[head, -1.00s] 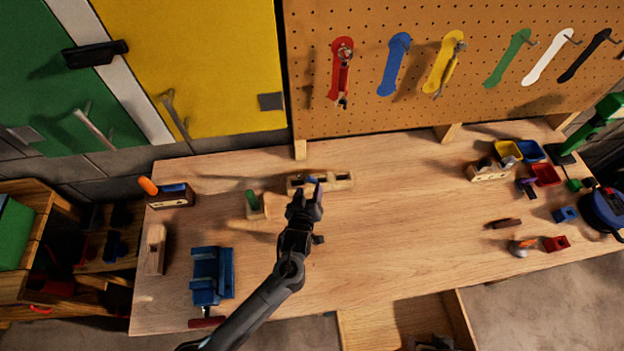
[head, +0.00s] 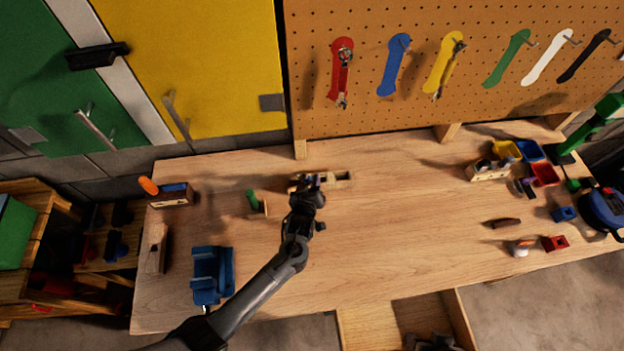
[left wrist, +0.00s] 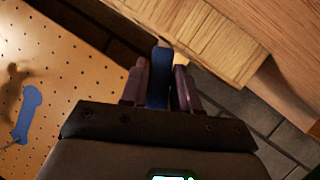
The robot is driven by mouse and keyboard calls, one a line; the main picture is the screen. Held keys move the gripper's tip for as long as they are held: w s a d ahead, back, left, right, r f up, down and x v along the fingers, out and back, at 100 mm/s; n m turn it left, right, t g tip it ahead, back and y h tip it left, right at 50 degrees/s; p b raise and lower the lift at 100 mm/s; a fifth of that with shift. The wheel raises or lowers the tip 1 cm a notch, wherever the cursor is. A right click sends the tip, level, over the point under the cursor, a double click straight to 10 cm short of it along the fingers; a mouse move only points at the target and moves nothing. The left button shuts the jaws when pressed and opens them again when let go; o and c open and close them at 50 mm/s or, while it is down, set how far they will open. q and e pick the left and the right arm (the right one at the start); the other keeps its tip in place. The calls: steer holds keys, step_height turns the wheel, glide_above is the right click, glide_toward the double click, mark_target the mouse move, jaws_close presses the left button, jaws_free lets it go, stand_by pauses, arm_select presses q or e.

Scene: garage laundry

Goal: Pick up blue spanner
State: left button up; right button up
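My left gripper (head: 312,186) is above the back middle of the workbench, in front of a pale wooden block. In the left wrist view, its two purplish fingers (left wrist: 159,84) stand close on either side of a blue bar, the blue spanner (left wrist: 158,76). The fingers look shut on it. The far end of the spanner and its contact with the fingers cannot be made out. In the head view the gripper mostly hides the spanner. A dark shape at the bottom edge may be my right gripper (head: 435,343); its fingers are not clear.
A pegboard (head: 400,115) behind the bench has a blue spanner outline (head: 394,66) with an empty hook. Red and yellow outlines hold tools. A blue vise (head: 212,275) stands front left. Small bins (head: 507,150) are at the right. The bench middle is clear.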

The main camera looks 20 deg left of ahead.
arm_select(q)
jaws_close()
